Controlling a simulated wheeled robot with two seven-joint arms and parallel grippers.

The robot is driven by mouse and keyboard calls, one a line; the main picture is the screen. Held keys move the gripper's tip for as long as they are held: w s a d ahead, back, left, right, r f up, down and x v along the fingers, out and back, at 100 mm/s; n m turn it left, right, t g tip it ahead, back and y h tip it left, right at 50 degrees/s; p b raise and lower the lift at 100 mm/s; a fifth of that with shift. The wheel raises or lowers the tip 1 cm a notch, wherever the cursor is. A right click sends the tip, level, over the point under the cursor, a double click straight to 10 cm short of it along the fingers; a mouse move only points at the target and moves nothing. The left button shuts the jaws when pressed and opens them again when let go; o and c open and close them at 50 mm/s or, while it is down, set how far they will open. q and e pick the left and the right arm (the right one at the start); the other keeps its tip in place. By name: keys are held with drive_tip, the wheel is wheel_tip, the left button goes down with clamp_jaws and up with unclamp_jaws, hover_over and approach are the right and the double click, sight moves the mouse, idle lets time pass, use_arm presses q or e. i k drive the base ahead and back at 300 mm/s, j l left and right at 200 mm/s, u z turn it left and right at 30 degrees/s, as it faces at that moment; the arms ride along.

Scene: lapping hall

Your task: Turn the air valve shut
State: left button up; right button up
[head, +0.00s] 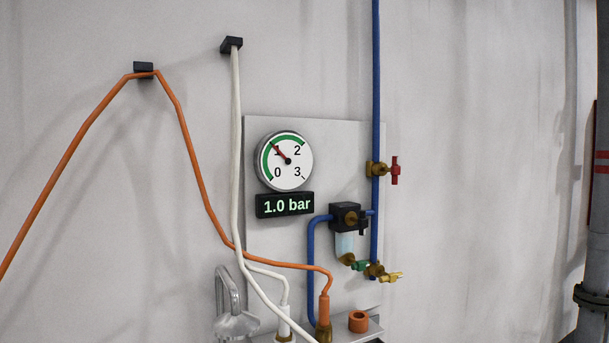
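A valve with a red handle (395,170) sits on a brass body on the vertical blue air pipe (376,90), right of the panel's gauge. Lower down, near the pipe's bottom end, are a small green handle (360,266) and a brass-yellow handle (391,277) on brass fittings. The round gauge (286,161) has its needle close to 1, and the display (285,205) under it reads 1.0 bar. Neither of my grippers is in view, and nothing touches the valves.
A grey panel (340,140) on the wall carries a filter unit (346,217). An orange hose (188,150) and a white hose (236,140) hang from black hooks and cross the panel's lower left. A grey metal looped piece (235,322) is at the bottom.

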sight(395, 169)
drive_tip(key=i+l, duration=0.15)
drive_tip(key=l, duration=0.25)
drive_tip(key=i+l, duration=0.1)
drive_tip(key=l, duration=0.25)
drive_tip(key=i+l, duration=0.15)
drive_tip(key=l, duration=0.25)
drive_tip(key=i+l+u, duration=0.1)
drive_tip(key=l, duration=0.25)
